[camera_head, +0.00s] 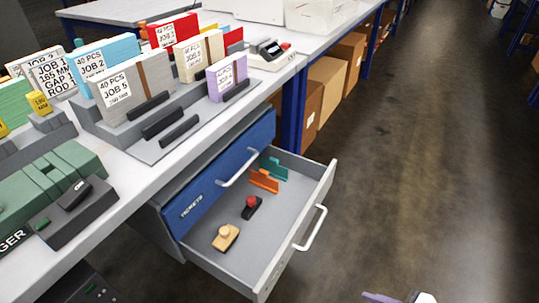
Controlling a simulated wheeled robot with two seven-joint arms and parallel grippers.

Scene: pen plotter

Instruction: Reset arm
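An open grey drawer (272,221) sticks out under the workbench. In it lie a wooden-handled stamp (226,236), a dark item with a red knob (252,207), an orange piece (264,181) and a teal piece (273,167). A white-and-lilac part (405,297) shows at the bottom edge, right of the drawer. It looks like the tip of my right gripper, but most of it is cut off, and its fingers cannot be made out. My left gripper is out of view.
A blue drawer front labelled TICKETS (212,190) sits above the open drawer. On the bench (130,187) stand job card packs in a grey rack (158,138), with a green machine (50,185) at left. The floor (420,170) at right is clear.

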